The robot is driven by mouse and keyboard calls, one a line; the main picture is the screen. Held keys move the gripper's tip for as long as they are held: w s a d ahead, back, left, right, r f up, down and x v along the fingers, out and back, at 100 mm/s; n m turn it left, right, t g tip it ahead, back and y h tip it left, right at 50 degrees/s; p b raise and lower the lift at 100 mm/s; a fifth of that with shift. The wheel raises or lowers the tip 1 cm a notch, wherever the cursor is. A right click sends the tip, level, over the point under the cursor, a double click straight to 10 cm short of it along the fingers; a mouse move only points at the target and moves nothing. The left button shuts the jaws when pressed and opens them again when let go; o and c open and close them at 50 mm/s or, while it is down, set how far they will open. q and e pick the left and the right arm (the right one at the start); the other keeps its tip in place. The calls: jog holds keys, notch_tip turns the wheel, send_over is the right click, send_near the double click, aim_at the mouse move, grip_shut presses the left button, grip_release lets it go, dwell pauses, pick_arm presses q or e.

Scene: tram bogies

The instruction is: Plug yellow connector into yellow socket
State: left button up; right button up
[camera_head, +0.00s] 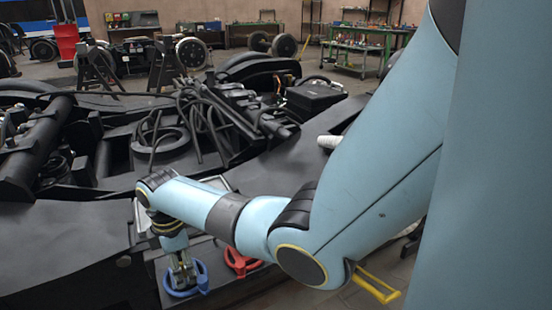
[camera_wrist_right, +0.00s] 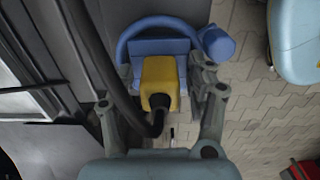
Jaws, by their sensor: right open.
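In the right wrist view the yellow connector (camera_wrist_right: 160,76), with a black cable bending from its near end, lies between the two fingers of my right gripper (camera_wrist_right: 156,86). The fingers stand open on either side of it. Directly behind the connector is a blue part (camera_wrist_right: 158,46) with a curved lever; I cannot tell whether the connector sits in it. In the head view my right gripper (camera_head: 182,272) points down at a blue ring-shaped part (camera_head: 199,279), and hides the connector. A yellow frame-like part (camera_head: 376,287) shows beneath my right arm; I cannot tell if it is the yellow socket. My left gripper is out of view.
A red ring-shaped part (camera_head: 240,262) sits just right of the blue one. The large black bogie (camera_head: 60,245) fills the left and middle, with cables on it. Paved floor (camera_wrist_right: 258,100) is free to the right. Workbenches and wheelsets stand far back.

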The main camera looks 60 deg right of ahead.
aim_at(180, 259)
jog(key=shift+p, duration=0.3)
jog(key=shift+c, duration=0.2)
jog(key=c, duration=0.5)
grip_shut()
jog(key=shift+r+p, duration=0.75)
jog(key=shift+r, duration=0.1)
jog(key=shift+r+p, duration=2.2)
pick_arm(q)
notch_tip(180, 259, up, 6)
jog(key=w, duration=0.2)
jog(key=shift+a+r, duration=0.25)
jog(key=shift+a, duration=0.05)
